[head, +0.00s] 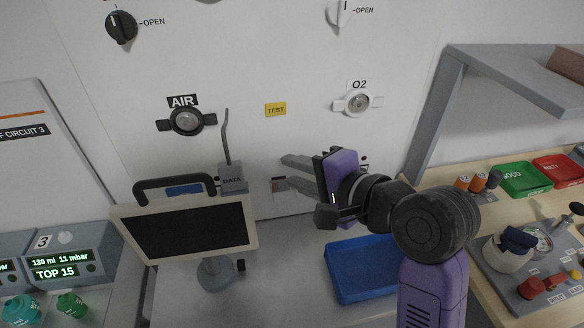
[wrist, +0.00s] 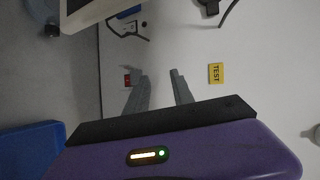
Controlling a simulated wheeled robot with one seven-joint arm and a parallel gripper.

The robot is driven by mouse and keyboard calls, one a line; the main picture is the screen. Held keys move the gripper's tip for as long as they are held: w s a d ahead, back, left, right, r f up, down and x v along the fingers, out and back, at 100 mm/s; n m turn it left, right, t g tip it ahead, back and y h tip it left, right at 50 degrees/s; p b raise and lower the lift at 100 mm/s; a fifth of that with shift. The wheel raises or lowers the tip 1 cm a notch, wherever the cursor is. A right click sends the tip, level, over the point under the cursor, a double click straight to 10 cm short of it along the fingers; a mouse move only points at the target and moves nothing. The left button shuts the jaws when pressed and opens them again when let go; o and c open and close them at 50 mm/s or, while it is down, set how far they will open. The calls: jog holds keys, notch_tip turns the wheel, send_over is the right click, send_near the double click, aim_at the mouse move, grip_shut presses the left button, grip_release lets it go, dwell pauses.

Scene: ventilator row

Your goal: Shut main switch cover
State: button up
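My gripper (head: 281,170) reaches toward the lower part of the white ventilator panel. In the wrist view my gripper (wrist: 158,73) shows two grey fingers spread apart with nothing between them. A small red and dark fitting (wrist: 127,79), possibly the main switch, sits on the panel beside the tip of the left finger. In the head view a small pale and dark fitting (head: 279,185) shows by the lower finger. I cannot make out the switch cover or its position. My wrist and fingers hide part of the panel to the right, and contact cannot be judged.
A monitor (head: 185,228) with a black handle stands left of my gripper, near the DATA box (head: 232,178) and its upright cable. A blue tray (head: 360,270) lies below. AIR (head: 187,121) and O2 (head: 357,102) fittings and a yellow TEST label (head: 275,109) are above.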

jog(key=shift+s+d+r+p, duration=0.15)
jog(key=shift+d+r+p, duration=0.2)
jog(key=shift+r+p, duration=0.25)
jog(key=shift+s+d+r+p, duration=0.15)
jog(key=shift+d+r+p, duration=0.15)
jog(key=shift+r+p, duration=0.25)
jog(key=shift+r+p, duration=0.1)
jog(key=shift+p, duration=0.4)
